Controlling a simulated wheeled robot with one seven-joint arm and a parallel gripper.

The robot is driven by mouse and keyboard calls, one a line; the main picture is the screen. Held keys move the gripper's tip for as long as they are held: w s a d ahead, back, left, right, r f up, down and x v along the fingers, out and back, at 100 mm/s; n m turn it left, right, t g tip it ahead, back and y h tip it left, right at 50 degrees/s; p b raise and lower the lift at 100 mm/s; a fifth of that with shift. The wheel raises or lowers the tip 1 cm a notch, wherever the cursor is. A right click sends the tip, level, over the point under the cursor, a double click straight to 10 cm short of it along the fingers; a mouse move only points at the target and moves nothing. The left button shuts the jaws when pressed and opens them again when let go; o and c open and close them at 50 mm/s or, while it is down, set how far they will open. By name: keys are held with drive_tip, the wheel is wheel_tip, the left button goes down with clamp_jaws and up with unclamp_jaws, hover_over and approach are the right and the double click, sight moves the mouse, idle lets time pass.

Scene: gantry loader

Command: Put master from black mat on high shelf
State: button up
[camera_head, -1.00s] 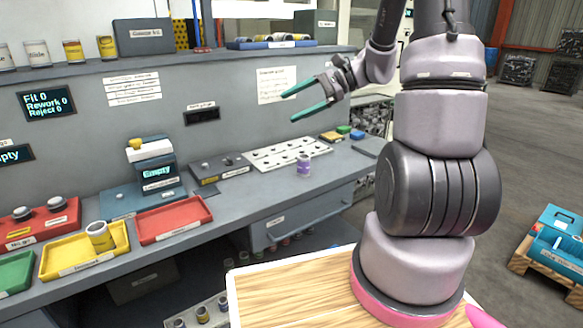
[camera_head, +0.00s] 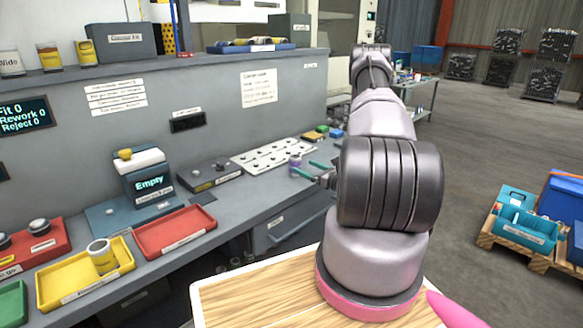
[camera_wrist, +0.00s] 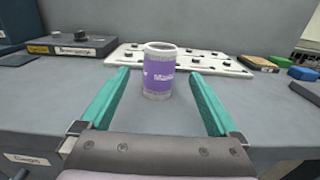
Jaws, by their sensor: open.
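The master is a small grey cylinder with a purple label (camera_wrist: 159,80), standing upright on the grey bench in the wrist view. It also shows in the head view (camera_head: 294,160), near the bench's front edge. My gripper (camera_wrist: 160,74) has its two teal fingers spread, one on each side of the cylinder, with a gap on both sides. In the head view, my gripper (camera_head: 304,168) is at the cylinder from the right. I cannot make out a black mat under the cylinder. The high shelf (camera_head: 205,60) runs along the top of the back panel.
A white perforated plate (camera_head: 270,155) lies just behind the cylinder. Yellow (camera_head: 70,290) and red (camera_head: 175,228) trays lie farther left. Cans, a grey box (camera_head: 115,46) and a blue tray (camera_head: 250,47) occupy the shelf, with bare stretches between.

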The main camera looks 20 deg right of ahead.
sight(299, 164)
drive_tip(key=x, duration=0.4)
drive_tip(key=shift+w+a, duration=0.1)
drive_tip(key=shift+w, duration=0.05)
drive_tip(key=x, duration=0.5)
drive_tip(key=shift+w+f, duration=0.1)
drive_tip(key=shift+f, duration=0.25)
clamp_jaws()
